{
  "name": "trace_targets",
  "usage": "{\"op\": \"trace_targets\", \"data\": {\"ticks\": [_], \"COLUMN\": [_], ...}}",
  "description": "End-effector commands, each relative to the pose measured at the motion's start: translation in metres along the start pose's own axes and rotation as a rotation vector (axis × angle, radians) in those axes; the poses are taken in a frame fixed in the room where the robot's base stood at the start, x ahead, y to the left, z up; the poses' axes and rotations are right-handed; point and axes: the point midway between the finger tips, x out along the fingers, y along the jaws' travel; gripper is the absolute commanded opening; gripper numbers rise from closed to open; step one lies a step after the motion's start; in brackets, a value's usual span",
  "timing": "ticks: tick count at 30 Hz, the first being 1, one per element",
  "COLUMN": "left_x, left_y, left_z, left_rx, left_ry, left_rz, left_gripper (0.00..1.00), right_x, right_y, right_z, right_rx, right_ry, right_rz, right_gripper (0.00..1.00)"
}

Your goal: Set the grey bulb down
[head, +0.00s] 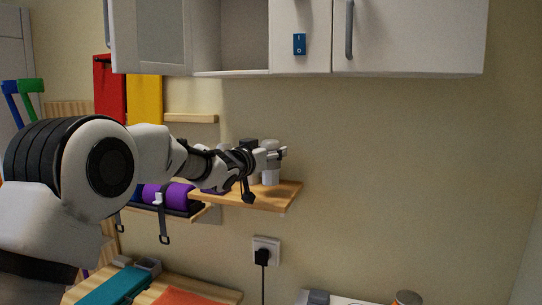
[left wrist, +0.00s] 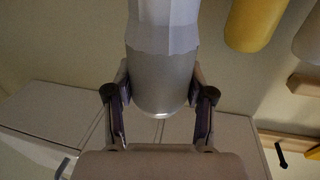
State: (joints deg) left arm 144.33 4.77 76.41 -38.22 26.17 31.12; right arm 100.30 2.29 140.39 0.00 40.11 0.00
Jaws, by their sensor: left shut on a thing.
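My left gripper (head: 276,154) reaches out from the left over a small wooden shelf (head: 280,197) on the wall. It is shut on the grey bulb (left wrist: 160,82), whose smooth rounded grey end and paler, faceted part show between the two fingers in the left wrist view. In the head view the pale bulb (head: 270,176) shows below the fingers, upright just above or on the shelf. I cannot tell whether its lower end touches the wood. My right gripper is not in view.
A yellow rounded thing (left wrist: 255,22) is near the bulb in the left wrist view. White wall cabinets (head: 410,40) hang above the shelf. A purple roll (head: 168,193) lies to the left. A plugged socket (head: 266,248) is below. The wall to the right is clear.

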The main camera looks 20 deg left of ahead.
Motion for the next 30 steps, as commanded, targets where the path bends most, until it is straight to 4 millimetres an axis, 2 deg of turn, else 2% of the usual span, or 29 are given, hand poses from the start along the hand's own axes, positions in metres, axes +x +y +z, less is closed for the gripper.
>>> {"op": "trace_targets", "data": {"ticks": [2, 6, 9, 19, 20, 21, 22, 30], "left_x": [0.009, 0.01, 0.01, 0.01, 0.01, 0.01, 0.01, 0.009], "left_y": [-0.002, -0.002, -0.002, -0.002, -0.002, -0.002, -0.002, -0.002], "left_z": [0.0, 0.024, 0.035, 0.04, 0.041, 0.04, 0.04, 0.04], "left_rx": [0.0, -0.001, -0.001, 0.0, 0.0, 0.0, 0.0, 0.0], "left_ry": [0.001, -0.003, 0.0, 0.001, 0.0, 0.0, 0.0, 0.0], "left_rz": [0.0, 0.0, 0.0, -0.001, -0.001, -0.001, -0.001, -0.001], "left_gripper": [0.09, 0.09, 0.09, 0.09, 0.57, 0.71, 0.79, 0.79], "right_x": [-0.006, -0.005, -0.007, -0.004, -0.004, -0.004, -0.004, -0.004], "right_y": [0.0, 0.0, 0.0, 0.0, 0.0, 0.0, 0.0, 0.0], "right_z": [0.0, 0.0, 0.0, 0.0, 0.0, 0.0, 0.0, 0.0], "right_rx": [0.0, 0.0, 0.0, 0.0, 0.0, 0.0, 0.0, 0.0], "right_ry": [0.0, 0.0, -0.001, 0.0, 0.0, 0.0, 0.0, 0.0], "right_rz": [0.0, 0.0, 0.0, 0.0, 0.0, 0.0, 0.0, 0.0], "right_gripper": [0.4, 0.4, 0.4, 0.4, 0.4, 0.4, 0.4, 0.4]}}
